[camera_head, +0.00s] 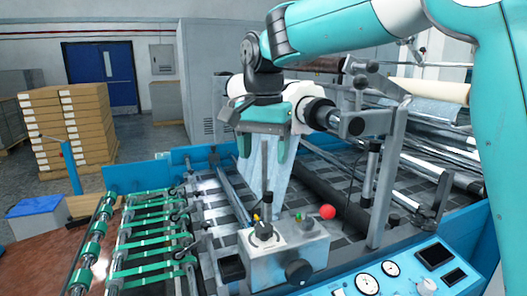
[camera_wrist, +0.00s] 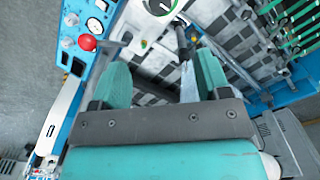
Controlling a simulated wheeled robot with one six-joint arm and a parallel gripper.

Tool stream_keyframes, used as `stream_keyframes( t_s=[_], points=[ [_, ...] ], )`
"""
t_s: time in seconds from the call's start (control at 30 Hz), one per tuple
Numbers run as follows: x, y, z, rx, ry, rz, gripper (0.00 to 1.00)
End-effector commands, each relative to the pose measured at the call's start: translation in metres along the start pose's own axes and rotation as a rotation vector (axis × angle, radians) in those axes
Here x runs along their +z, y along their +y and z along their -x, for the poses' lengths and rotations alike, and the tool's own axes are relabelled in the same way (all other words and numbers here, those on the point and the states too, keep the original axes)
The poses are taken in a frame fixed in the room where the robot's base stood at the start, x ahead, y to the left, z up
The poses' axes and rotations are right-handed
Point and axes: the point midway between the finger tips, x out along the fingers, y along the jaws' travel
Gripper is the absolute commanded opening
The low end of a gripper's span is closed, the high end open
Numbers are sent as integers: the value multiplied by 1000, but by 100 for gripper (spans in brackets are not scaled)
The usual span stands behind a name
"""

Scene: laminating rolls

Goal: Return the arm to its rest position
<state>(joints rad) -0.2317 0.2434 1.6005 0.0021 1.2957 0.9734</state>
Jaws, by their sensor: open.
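My gripper (camera_head: 264,156) hangs over the laminating machine with its two green fingers pointing down. It is open, with the fingers well apart, and it also shows in the wrist view (camera_wrist: 162,66). My teal and white arm reaches in from the right and bends down at the wrist. A pale bluish sheet or strip (camera_head: 263,183) shows below and between the fingers. In the wrist view a narrow pale piece (camera_wrist: 188,84) shows beside the right finger. I cannot tell whether the finger touches it.
A post (camera_head: 388,180) and rollers stand close on the right. A gauge panel (camera_head: 405,275) is at the front. Stacked cartons (camera_head: 68,125) and a blue door (camera_head: 102,75) are behind left.

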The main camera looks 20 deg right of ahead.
Motion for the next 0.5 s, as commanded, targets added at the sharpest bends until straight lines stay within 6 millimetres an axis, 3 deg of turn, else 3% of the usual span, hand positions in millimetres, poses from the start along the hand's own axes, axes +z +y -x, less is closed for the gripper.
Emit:
stream_keyframes(
  t_s=[0.37, 0.5],
  points=[
    [1, 0, -1, -1, 0, 7, 70],
    [20, 14, -9, -23, -3, 156, 70]
  ],
)
